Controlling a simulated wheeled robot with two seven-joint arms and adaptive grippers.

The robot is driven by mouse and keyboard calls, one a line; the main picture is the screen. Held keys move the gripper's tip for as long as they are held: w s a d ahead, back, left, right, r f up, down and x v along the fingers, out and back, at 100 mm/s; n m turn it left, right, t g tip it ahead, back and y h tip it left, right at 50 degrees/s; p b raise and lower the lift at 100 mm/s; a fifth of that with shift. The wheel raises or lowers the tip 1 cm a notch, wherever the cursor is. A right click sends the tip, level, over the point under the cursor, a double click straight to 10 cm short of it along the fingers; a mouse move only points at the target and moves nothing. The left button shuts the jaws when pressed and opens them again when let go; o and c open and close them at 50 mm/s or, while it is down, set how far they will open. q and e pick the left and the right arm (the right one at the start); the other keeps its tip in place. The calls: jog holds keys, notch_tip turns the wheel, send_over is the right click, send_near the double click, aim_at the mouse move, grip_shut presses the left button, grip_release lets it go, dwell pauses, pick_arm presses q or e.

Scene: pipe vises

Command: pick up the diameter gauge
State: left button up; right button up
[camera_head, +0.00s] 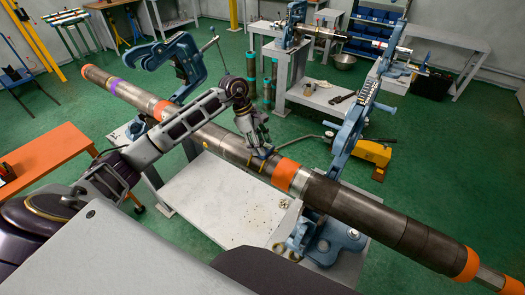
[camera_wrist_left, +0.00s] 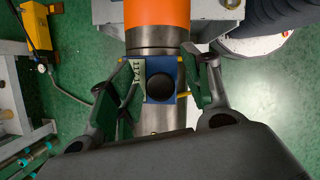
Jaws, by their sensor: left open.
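The diameter gauge (camera_wrist_left: 183,76) is a small blue block with a round black knob, a pale numbered strip on its left and thin yellow parts at its sides. It sits on the bare steel of the long pipe (camera_wrist_left: 152,40), just below an orange band. My left gripper (camera_wrist_left: 160,88) is open, with one finger on each side of the gauge; I cannot tell whether they touch it. In the head view, my left gripper (camera_head: 260,150) points down onto the pipe (camera_head: 225,143) and mostly hides the gauge. My right gripper is in neither view.
Blue pipe vises hold the pipe at the left (camera_head: 182,62) and right (camera_head: 352,125). A white table (camera_head: 215,200) lies below the pipe. An orange bench (camera_head: 45,160) stands at left. A yellow tool (camera_head: 374,152) lies right of the pipe.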

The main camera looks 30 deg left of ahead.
pick_arm(q)
grip_shut()
dwell(0.4)
